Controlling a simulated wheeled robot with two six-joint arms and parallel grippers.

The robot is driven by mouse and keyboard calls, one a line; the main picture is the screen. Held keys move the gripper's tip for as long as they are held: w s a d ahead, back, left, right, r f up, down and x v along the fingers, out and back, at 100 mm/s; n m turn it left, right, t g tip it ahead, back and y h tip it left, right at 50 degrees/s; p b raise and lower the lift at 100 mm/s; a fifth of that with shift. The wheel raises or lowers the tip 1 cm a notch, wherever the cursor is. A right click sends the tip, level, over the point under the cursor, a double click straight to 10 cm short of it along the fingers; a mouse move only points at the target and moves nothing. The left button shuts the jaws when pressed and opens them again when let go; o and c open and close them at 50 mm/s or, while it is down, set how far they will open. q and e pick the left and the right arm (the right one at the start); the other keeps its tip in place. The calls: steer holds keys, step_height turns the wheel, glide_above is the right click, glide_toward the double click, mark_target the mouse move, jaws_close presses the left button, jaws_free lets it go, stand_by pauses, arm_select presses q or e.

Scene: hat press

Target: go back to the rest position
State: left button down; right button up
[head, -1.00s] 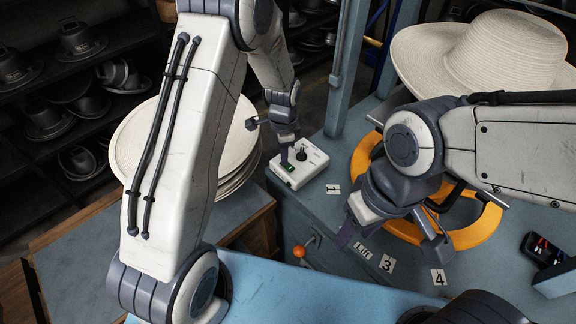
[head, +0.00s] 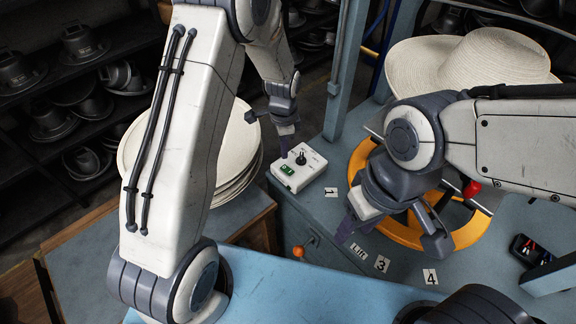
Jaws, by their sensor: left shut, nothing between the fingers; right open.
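My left gripper (head: 285,136) hangs over the white control box (head: 313,173), which has a black knob and a green switch. Its fingers are shut and empty, with the tips close to the box's far left part; I cannot tell whether they touch it. My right gripper (head: 393,236) is open and empty. It is in front of the orange ring (head: 470,232), above the blue table near the label marked Lift. The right arm hides part of the ring.
A cream straw hat (head: 490,62) is at the back right. A stack of pale round hat blanks (head: 236,150) stands on a side table, partly behind my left arm. A dark tray (head: 533,250) lies right. Dark shelves hold hat forms.

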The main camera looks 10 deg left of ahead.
arm_select(q)
steer(key=shift+r+p, duration=0.35)
steer(key=shift+r, duration=0.4)
steer(key=s+d+r+n, duration=0.2)
steer(key=s+d+r, duration=0.6)
steer(key=s+r, duration=0.15)
steer(key=s+r+n, duration=0.1)
steer(key=s+r, duration=0.2)
steer(key=s, duration=0.6)
steer(key=s+d+r+n+h, duration=0.1)
steer(key=s+r, duration=0.3)
steer(key=s, duration=0.5)
steer(key=shift+d+n+b, duration=0.25)
steer(key=shift+n+b, duration=0.15)
steer(key=shift+n, duration=0.4)
steer(key=shift+s+r, duration=0.1)
